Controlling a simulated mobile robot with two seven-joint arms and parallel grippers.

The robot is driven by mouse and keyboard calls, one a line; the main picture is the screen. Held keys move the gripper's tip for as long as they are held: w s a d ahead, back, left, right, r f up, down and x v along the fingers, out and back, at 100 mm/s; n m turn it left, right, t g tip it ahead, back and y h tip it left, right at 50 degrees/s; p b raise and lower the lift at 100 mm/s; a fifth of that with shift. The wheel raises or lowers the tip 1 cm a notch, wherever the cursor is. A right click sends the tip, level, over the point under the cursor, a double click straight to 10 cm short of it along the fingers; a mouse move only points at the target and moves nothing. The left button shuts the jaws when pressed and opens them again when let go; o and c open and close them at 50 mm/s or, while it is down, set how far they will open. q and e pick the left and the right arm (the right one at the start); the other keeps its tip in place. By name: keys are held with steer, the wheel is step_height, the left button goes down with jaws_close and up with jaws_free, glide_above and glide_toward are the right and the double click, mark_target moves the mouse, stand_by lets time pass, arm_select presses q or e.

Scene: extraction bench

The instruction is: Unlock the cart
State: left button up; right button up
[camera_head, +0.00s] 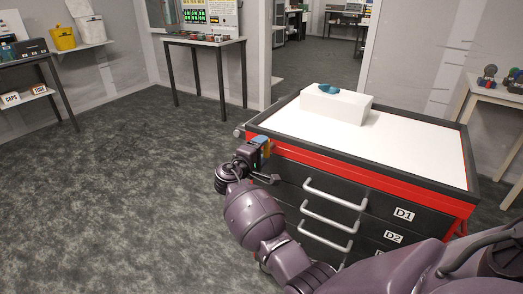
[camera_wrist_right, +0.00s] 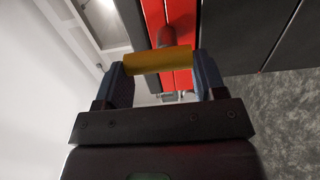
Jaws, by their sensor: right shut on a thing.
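The cart (camera_head: 452,200) is red and black with a white top and drawers labelled D1 and D2. My right gripper (camera_head: 262,150) is at the cart's near left corner, below the top edge. In the right wrist view my right gripper (camera_wrist_right: 160,75) is shut on a yellow handle (camera_wrist_right: 158,60), with one finger at each end of it. The handle sits in front of the cart's red side (camera_wrist_right: 158,20). A small dark stem shows behind it. My left gripper is in neither view.
A white box (camera_head: 338,105) with a blue-green object (camera_head: 327,89) on it stands on the cart top. Grey drawer handles (camera_head: 335,193) stick out at the front. A table (camera_head: 205,41) stands at the back and a shelf at the left. The floor to the left is clear.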

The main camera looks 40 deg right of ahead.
steer(key=shift+r, duration=0.1)
steer(key=o, duration=0.9)
steer(key=v, duration=1)
steer(key=shift+s+a+p, duration=0.15)
steer(key=shift+a+p, duration=0.15)
steer(key=shift+a, duration=0.05)
